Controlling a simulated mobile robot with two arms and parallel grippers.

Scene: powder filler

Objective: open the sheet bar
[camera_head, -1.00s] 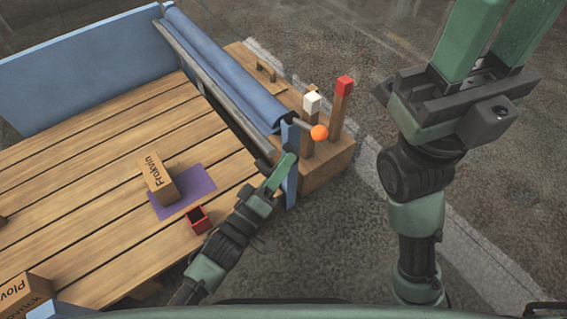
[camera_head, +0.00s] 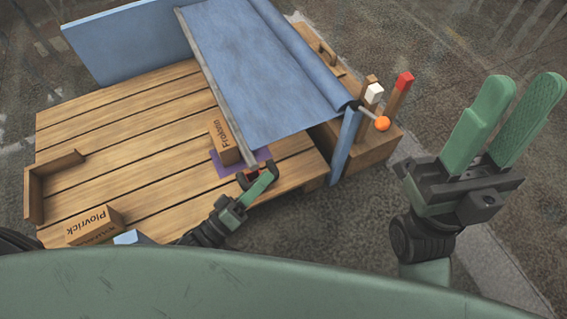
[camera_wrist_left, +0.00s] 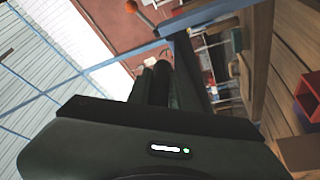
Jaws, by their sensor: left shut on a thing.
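The grey sheet bar (camera_head: 212,88) runs along the left edge of the blue sheet (camera_head: 265,75). The sheet is drawn out from the roll (camera_head: 297,50) over the right part of the wooden platform. My left gripper (camera_head: 262,180) is shut on the near end of the bar, beside the box on the purple mat. In the left wrist view its fingers (camera_wrist_left: 163,78) are dark and their grip is hard to make out. My right gripper (camera_head: 507,122) is open and empty, raised at the right, away from the sheet.
The wooden platform (camera_head: 120,110) carries the Frokvin box (camera_head: 219,140) on a purple mat (camera_head: 262,154) and the Plovrick box (camera_head: 92,226). A red container (camera_wrist_left: 309,97) shows in the left wrist view. A blue post (camera_head: 346,145), an orange knob (camera_head: 382,123) and two capped levers (camera_head: 400,90) stand right.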

